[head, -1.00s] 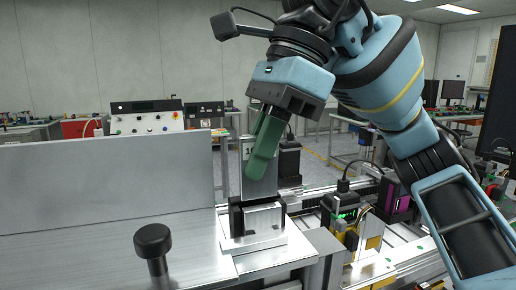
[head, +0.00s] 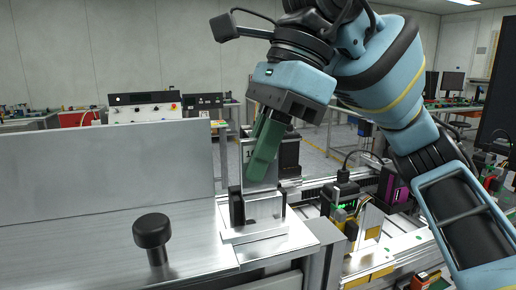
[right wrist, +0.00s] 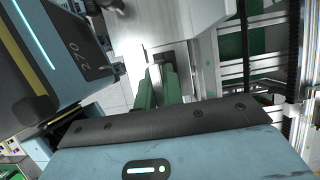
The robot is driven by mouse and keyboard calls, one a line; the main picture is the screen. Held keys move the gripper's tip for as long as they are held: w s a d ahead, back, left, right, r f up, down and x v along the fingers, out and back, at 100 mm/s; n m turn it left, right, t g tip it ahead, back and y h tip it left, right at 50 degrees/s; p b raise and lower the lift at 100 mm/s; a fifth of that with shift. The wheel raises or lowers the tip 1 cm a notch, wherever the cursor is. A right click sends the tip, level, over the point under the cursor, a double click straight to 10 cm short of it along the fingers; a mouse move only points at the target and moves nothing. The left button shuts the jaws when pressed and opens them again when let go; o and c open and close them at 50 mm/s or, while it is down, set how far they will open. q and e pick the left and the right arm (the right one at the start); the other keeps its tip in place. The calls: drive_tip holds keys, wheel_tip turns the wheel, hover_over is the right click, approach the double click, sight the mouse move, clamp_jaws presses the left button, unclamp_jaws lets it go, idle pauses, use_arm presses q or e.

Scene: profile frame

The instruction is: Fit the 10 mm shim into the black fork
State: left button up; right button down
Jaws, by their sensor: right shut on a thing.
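The 10 mm shim (head: 260,178) is an upright grey metal plate with a partly covered label on its upper part. My right gripper (head: 262,160) is shut on it, with green fingers angled down across its face. The black fork (head: 237,206) stands on a bright metal base, its dark prongs showing to either side below the shim. The shim's lower end is at the fork's opening, apparently between the prongs; how deep it sits I cannot tell. In the right wrist view the green fingers (right wrist: 159,88) point at the fork area, and the shim is hardly visible. My left gripper is not in view.
A tall grey panel (head: 105,165) stands left of the fork. A black knob (head: 152,231) rises from the metal table in front. Rails and a machine with a yellow part (head: 365,228) lie to the right.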

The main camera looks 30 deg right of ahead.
drive_tip(key=shift+f, duration=1.15)
idle(0.4)
drive_tip(key=shift+r, duration=0.5)
idle(1.7)
drive_tip(key=shift+f, duration=0.5)
idle(0.4)
drive_tip(key=shift+r, duration=0.4)
drive_tip(key=shift+r, duration=3.4)
